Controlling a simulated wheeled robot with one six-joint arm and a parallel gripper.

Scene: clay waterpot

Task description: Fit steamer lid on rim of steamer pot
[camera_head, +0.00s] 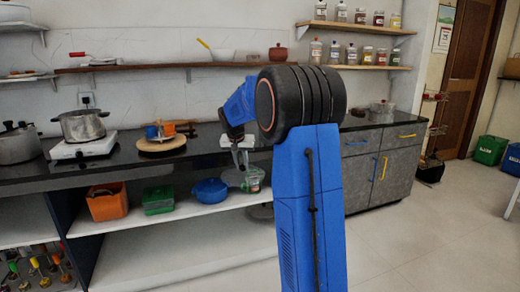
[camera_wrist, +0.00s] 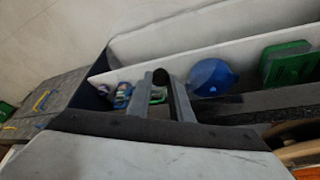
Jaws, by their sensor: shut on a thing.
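My gripper (camera_head: 240,158) points down at the front edge of the dark counter. A grey, round, thin thing, seemingly the steamer lid (camera_head: 232,178), hangs tilted at its fingertips. In the wrist view the two grey fingers of my gripper (camera_wrist: 163,95) show, with a dark part near the left-hand tip; the lid is hard to make out there. An open steel pot (camera_head: 82,125), perhaps the steamer pot, stands on a white stove (camera_head: 84,148) at the left of the counter. My arm hides part of the counter.
A lidded pot (camera_head: 18,143) stands far left and another pot (camera_head: 383,112) at the right. A blue pot (camera_head: 210,191) and a green crate (camera_head: 158,200) sit on the shelf below.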

